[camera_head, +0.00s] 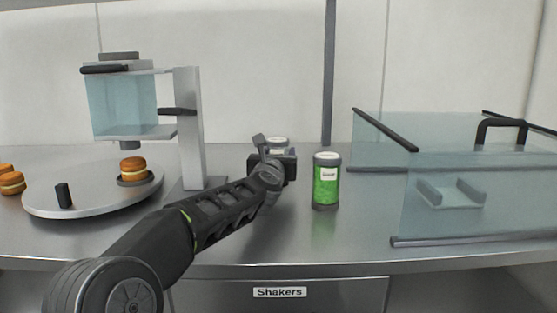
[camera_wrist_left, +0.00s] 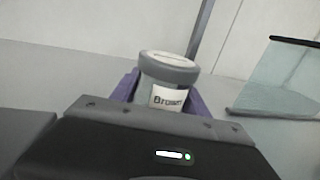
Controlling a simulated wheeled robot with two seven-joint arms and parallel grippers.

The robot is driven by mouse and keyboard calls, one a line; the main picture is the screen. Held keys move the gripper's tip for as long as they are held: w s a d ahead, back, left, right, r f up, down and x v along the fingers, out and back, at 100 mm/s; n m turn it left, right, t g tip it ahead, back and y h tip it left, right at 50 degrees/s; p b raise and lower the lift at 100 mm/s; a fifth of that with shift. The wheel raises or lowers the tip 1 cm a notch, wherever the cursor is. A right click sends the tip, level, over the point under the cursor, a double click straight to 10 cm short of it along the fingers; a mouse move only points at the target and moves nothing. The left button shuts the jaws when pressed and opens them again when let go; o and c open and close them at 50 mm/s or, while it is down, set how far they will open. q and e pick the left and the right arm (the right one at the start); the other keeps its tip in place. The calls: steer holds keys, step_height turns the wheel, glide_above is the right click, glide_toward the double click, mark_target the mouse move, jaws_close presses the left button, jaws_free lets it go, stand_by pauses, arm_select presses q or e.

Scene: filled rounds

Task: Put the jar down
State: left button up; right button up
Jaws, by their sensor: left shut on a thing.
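A jar with a grey lid rim, a pale top and a white label reading "Brown" (camera_wrist_left: 168,75) is between the purple fingers of my left gripper (camera_wrist_left: 166,92) in the left wrist view. The gripper is shut on it. In the head view my left gripper (camera_head: 274,163) is over the counter, and only the jar's top (camera_head: 278,142) shows behind it. The jar's lower part is hidden, so I cannot tell whether it touches the counter. My right gripper is not in view.
A green-filled jar (camera_head: 326,186) stands just right of my gripper. A glass case with a black handle (camera_head: 450,205) is at right. A drawer labelled "Shakers" (camera_head: 279,292) is below.

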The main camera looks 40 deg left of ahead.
arm_select(q)
steer(key=o, duration=1.6)
steer(key=b+v, duration=0.1)
steer(key=v, duration=1.1)
steer(key=shift+f, duration=0.1)
